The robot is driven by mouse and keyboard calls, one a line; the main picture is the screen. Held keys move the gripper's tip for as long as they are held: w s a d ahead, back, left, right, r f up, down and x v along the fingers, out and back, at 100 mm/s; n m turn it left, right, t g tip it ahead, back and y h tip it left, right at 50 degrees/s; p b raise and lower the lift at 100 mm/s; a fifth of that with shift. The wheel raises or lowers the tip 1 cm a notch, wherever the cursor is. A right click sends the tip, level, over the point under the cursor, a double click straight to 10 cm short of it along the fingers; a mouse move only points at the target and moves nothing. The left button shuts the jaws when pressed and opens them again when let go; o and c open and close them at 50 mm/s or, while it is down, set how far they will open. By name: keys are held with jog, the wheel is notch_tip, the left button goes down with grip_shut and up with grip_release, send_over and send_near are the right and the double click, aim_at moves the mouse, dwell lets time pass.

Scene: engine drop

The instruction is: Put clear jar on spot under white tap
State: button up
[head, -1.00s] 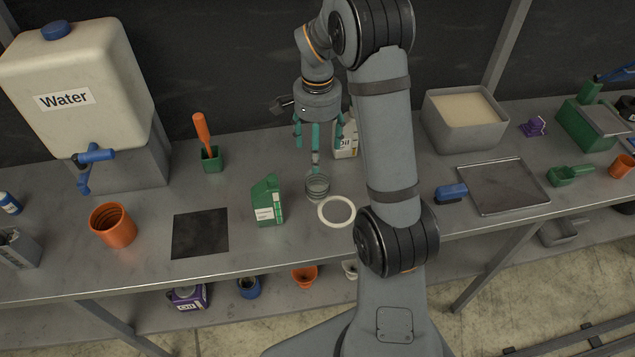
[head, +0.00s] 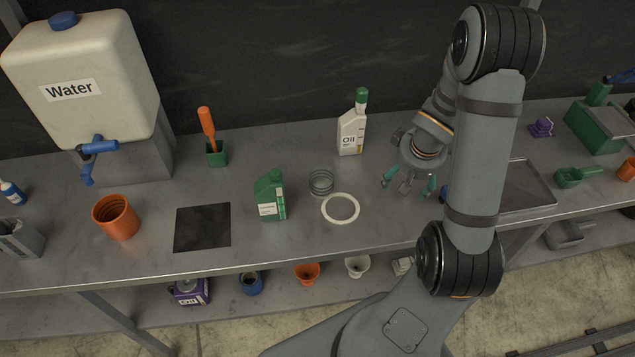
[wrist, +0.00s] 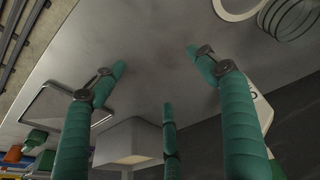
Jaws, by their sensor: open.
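The clear jar (head: 321,182) stands open-topped on the metal bench, just behind a flat white ring (head: 340,208). Both also show at the top right of the wrist view, the jar (wrist: 290,15) and the ring (wrist: 236,8). A white water tank (head: 82,85) with a blue tap (head: 98,147) stands at the far left; I see no white tap. My gripper (head: 408,186) is open and empty, to the right of the jar and ring and apart from both. Its three teal fingers (wrist: 158,75) are spread in the wrist view.
A green bottle (head: 271,196) stands close left of the jar, and a white oil bottle (head: 351,130) behind it. A black square mat (head: 202,229) and an orange pot (head: 116,218) are further left. A metal tray (head: 528,187) lies right of my gripper, partly behind my arm.

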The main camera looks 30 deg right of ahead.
aim_at(326, 176)
jog(key=w+a+n+t+y, duration=0.1)
jog(key=w+a+n, duration=0.1)
jog(key=a, duration=0.3)
jog(key=w+a+n+t+y+b, duration=0.1)
jog(key=w+a+n+y, duration=0.1)
jog(key=w+a+n, duration=0.1)
jog(key=w+a+n+t+y+b, duration=0.1)
jog(key=w+a+n+t+y, duration=0.1)
jog(key=w+a, duration=0.3)
jog(key=shift+a+r+n, duration=0.1)
jog(key=shift+a+n, duration=0.4)
jog(key=shift+a, duration=0.4)
jog(key=shift+x, duration=2.7)
jog(key=shift+r, duration=0.15)
jog(key=shift+c, duration=1.4)
jog(key=shift+a, duration=0.1)
jog(key=c, duration=1.1)
jog(key=shift+c, duration=0.4)
